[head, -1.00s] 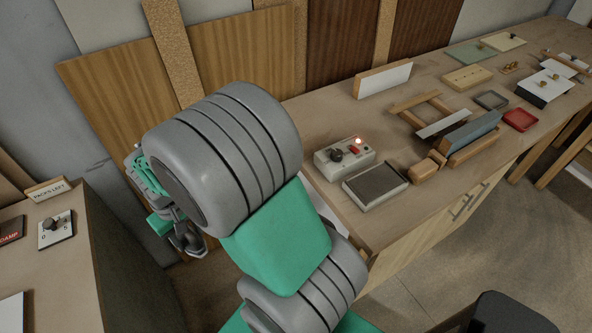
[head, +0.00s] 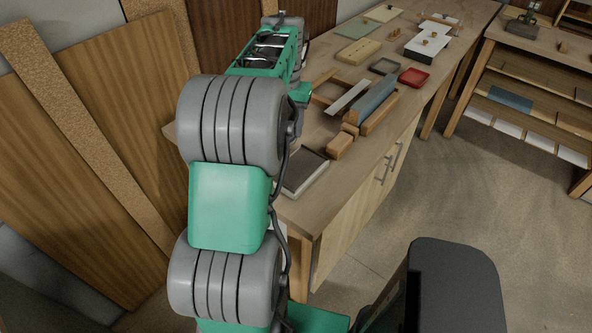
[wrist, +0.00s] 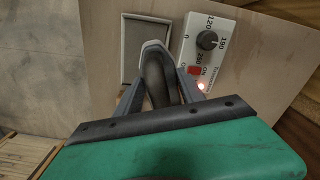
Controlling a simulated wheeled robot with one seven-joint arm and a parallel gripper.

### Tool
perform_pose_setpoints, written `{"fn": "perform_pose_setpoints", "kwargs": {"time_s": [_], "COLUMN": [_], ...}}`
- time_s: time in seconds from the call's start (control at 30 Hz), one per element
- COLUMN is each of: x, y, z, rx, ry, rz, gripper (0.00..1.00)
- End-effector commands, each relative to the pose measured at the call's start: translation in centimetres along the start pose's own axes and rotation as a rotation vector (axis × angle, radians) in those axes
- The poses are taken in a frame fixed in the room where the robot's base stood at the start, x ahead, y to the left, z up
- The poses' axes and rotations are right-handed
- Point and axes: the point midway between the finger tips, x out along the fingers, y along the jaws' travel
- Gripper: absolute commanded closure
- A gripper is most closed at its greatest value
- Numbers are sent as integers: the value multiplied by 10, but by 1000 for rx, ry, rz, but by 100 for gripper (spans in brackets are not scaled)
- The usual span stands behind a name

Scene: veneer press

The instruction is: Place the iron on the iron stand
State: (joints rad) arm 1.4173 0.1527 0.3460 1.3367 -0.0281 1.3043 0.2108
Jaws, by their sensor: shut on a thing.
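The iron (wrist: 155,80) is between my gripper's fingers (wrist: 159,92) in the wrist view, with a dark rounded handle and a pale grey tip pointing away. My gripper is shut on it. The iron stand (wrist: 132,48), a pale-framed plate with a grey pad, lies on the bench beyond it. In this view the iron overlaps the stand's right side, and its height over the bench is hard to judge. In the head view the stand (head: 304,172) shows just right of my arm, near the bench's near end. My arm hides the gripper and iron there.
A control box (wrist: 212,48) with a dial and lit red lamp lies right of the stand in the wrist view. Wooden blocks (head: 341,145), a blue-grey strip in a wooden frame (head: 374,97) and a red tray (head: 413,77) stand farther along the bench. Veneer panels (head: 75,150) lean at left.

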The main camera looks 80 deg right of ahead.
Motion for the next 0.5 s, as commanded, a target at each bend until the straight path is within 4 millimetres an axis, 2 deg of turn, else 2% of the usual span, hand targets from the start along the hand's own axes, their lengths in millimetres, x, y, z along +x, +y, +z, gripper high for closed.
{"fn": "perform_pose_setpoints", "kwargs": {"time_s": [0.03,0.1,0.23,0.3,0.4,0.5], "x": [-6,-14,-27,-32,-36,-36], "y": [31,68,123,144,162,163], "z": [-11,-18,-24,-25,-25,-23], "rx": [72,157,279,324,365,376], "ry": [6,6,7,8,7,6], "rz": [-1,0,2,2,3,3], "gripper": [96,96,96,96,96,96]}}
